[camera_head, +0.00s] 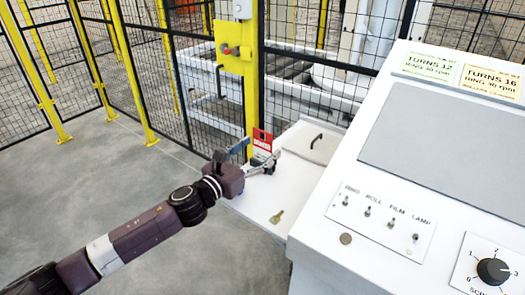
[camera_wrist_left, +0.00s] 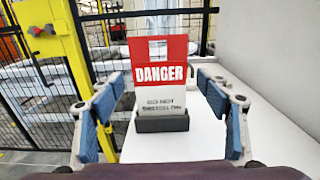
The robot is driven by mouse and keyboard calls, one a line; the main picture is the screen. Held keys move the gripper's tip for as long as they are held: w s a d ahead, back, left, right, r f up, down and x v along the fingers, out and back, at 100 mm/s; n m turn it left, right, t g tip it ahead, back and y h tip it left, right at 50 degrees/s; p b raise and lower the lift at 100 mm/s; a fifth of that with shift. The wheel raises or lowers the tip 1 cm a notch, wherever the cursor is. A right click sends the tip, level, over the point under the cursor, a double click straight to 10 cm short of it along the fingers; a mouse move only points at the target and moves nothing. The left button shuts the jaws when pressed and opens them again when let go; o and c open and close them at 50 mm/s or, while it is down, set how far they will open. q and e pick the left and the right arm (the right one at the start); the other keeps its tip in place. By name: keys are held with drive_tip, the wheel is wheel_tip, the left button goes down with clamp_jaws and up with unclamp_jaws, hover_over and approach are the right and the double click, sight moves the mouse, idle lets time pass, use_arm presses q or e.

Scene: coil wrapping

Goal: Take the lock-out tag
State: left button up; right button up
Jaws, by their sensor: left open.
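The lock-out tag (camera_head: 262,139) is a red and white card reading DANGER. It stands upright in a dark holder (camera_wrist_left: 162,123) on a white shelf (camera_head: 255,205) beside the console. In the left wrist view the tag (camera_wrist_left: 158,75) is centred and faces me. My left gripper (camera_head: 257,156) is open, with its blue-padded fingers on either side of the tag. Gaps show between the fingers and the tag in the wrist view (camera_wrist_left: 160,96). The fingers partly hide the tag's lower part in the head view. My right gripper is out of view.
A brass key-like piece (camera_head: 276,217) lies on the shelf's near part. A black handle (camera_head: 317,141) is behind the tag. The white control console (camera_head: 330,255) rises at the right. Open floor lies left.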

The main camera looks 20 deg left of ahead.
use_arm(q)
drive_tip(key=shift+c, duration=0.3)
drive_tip(key=c, duration=1)
